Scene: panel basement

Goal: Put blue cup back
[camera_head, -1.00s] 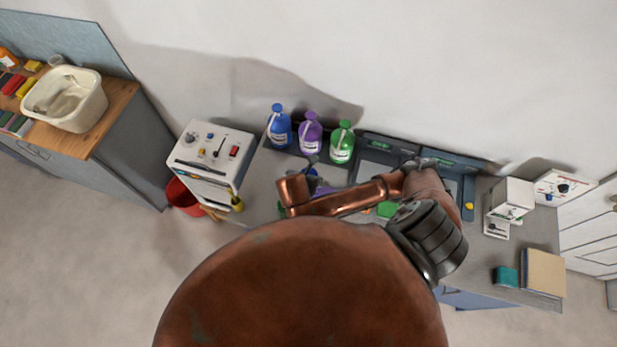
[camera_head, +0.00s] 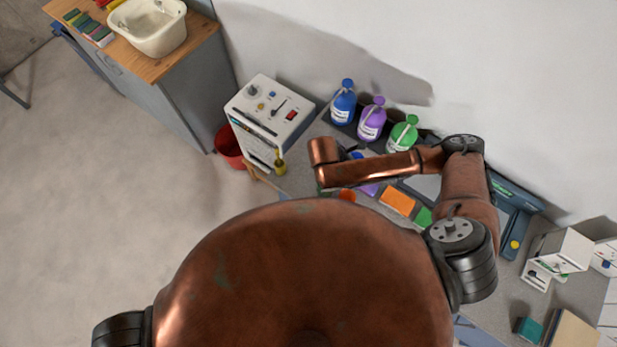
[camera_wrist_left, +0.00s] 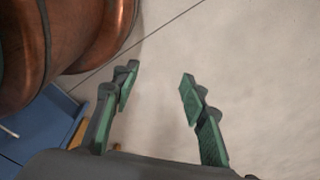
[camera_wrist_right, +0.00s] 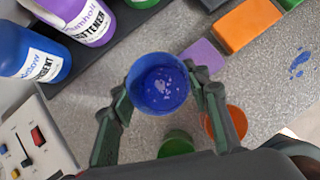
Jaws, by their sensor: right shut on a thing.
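The blue cup (camera_wrist_right: 158,86) is between the fingers of my right gripper (camera_wrist_right: 160,90) in the right wrist view, with its open top and speckled inside facing the camera. The gripper is shut on it above the grey counter; the height is hard to judge. An orange cup (camera_wrist_right: 236,124) and a green cup (camera_wrist_right: 176,143) show below it, partly hidden by the gripper. In the head view my right arm hides most of this spot. My left gripper (camera_wrist_left: 158,82) is open and empty over bare floor.
Blue (camera_head: 343,104), purple (camera_head: 371,122) and green (camera_head: 403,135) bottles stand along the wall. An orange block (camera_head: 397,201) and a purple block (camera_wrist_right: 203,55) lie on the counter. A white control box (camera_head: 268,115) stands left of it. Blue spots (camera_wrist_right: 300,62) mark the counter.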

